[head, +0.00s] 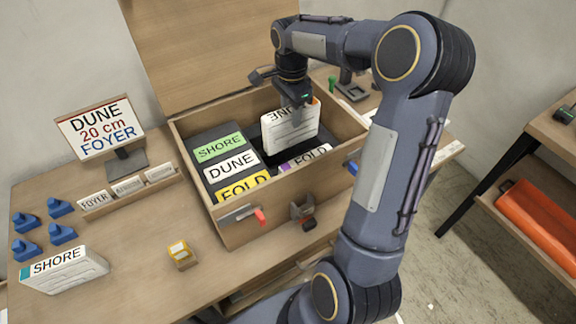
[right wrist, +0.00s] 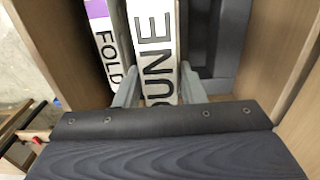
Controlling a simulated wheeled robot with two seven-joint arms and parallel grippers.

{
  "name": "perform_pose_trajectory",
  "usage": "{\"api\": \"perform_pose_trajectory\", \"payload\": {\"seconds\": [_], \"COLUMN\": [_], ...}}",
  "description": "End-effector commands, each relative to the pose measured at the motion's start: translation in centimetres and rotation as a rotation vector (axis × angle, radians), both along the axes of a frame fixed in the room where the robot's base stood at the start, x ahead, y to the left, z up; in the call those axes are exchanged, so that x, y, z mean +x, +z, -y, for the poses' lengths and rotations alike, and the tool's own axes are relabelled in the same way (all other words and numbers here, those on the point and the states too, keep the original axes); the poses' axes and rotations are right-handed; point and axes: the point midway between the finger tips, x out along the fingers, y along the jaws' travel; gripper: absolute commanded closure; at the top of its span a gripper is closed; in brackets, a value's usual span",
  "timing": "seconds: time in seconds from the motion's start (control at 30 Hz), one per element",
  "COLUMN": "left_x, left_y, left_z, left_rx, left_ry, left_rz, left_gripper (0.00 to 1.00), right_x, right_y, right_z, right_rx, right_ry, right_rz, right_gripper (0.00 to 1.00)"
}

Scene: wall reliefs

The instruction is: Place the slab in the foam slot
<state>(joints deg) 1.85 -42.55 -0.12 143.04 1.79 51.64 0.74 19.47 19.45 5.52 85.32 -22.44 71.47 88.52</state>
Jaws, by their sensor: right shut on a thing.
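My right gripper (head: 292,96) is shut on a white slab (head: 290,130) marked DUNE, its lettering upside down in the head view. The slab stands on edge at the open wooden crate's right half; whether its lower edge touches the foam is hidden. In the right wrist view the slab (right wrist: 155,50) sits between the fingers. Dark foam (head: 204,136) lines the crate (head: 233,236). Inside show SHORE (head: 219,148), DUNE (head: 231,166) and yellow FOLD (head: 243,187) labels, and a purple-and-white FOLD slab (head: 305,157) beside the held slab. My left gripper is out of view.
A sign (head: 100,130) reads DUNE, 20 cm, FOYER. The crate's raised lid (head: 200,50) stands behind; an orange bin (head: 540,225) is at right.

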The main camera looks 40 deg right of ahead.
Motion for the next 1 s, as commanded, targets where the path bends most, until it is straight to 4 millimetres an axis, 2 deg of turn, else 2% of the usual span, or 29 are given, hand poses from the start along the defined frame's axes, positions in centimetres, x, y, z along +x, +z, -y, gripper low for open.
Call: {"api": "perform_pose_trajectory", "payload": {"seconds": [0.03, 0.3, 0.53, 0.7, 0.8, 1.0], "left_x": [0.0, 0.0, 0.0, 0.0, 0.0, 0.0], "left_y": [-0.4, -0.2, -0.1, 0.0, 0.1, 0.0], "left_z": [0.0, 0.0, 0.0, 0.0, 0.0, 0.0], "left_rx": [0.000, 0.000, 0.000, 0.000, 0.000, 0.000], "left_ry": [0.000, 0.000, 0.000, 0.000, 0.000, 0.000], "left_rz": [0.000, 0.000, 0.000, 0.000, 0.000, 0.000], "left_gripper": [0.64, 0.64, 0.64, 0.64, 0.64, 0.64], "right_x": [-0.1, -0.1, 0.0, -0.1, -0.1, 0.0], "right_y": [-1.0, -5.5, -7.4, -9.7, -10.4, -10.4], "right_z": [0.0, 0.0, 0.0, 0.0, 0.0, 0.0], "right_rx": [0.000, 0.001, 0.000, 0.001, 0.000, -0.001], "right_ry": [-0.001, 0.000, 0.001, 0.000, 0.001, 0.001], "right_rz": [-0.003, -0.004, -0.001, -0.003, -0.001, 0.001], "right_gripper": [1.00, 1.00, 1.00, 1.00, 1.00, 1.00]}}
